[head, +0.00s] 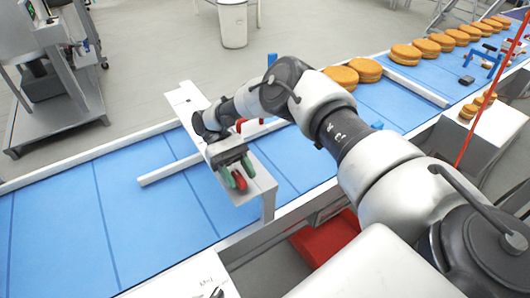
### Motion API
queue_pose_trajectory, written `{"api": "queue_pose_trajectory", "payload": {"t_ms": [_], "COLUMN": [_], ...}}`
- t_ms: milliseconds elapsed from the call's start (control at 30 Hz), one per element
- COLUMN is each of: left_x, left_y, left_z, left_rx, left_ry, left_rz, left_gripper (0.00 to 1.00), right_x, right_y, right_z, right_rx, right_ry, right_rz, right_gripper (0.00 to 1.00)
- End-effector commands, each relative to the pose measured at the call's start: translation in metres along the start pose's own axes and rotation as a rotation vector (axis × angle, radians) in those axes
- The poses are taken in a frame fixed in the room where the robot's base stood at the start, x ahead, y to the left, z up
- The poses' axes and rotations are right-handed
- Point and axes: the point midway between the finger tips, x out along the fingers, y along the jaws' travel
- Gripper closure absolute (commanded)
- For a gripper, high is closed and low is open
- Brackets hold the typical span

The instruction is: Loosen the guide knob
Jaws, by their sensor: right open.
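A red knob (239,181) shows near the front part of a white bridge plate (262,186) that spans the blue conveyor belt. I take it for the guide knob. My right gripper (237,172) is over the plate, its dark body behind the knob and its green fingertips on either side of it. The gripper is open; I cannot tell whether a fingertip touches the knob. A second red part (239,124) shows farther back, partly hidden by my right arm. My left gripper is out of view.
A white guide rail (160,173) lies over the blue belt (65,215), left of the bridge. Orange round cakes (369,69) line the belt toward the upper right. A red bin (325,240) is below the belt's front edge. A metal cart (60,110) stands at the upper left.

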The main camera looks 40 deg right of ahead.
Motion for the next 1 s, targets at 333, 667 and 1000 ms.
{"api": "queue_pose_trajectory", "payload": {"t_ms": [333,667,1000], "left_x": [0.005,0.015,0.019], "left_y": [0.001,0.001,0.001], "left_z": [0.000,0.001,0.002], "left_rx": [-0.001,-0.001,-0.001], "left_ry": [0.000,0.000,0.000], "left_rz": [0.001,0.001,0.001], "left_gripper": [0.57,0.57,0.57], "right_x": [0.005,0.035,0.050], "right_y": [0.019,0.051,0.067], "right_z": [0.051,0.098,0.125], "right_rx": [-0.004,-0.005,0.000], "right_ry": [0.000,0.001,0.002], "right_rz": [-0.005,-0.004,0.000], "right_gripper": [0.53,0.53,0.53]}}
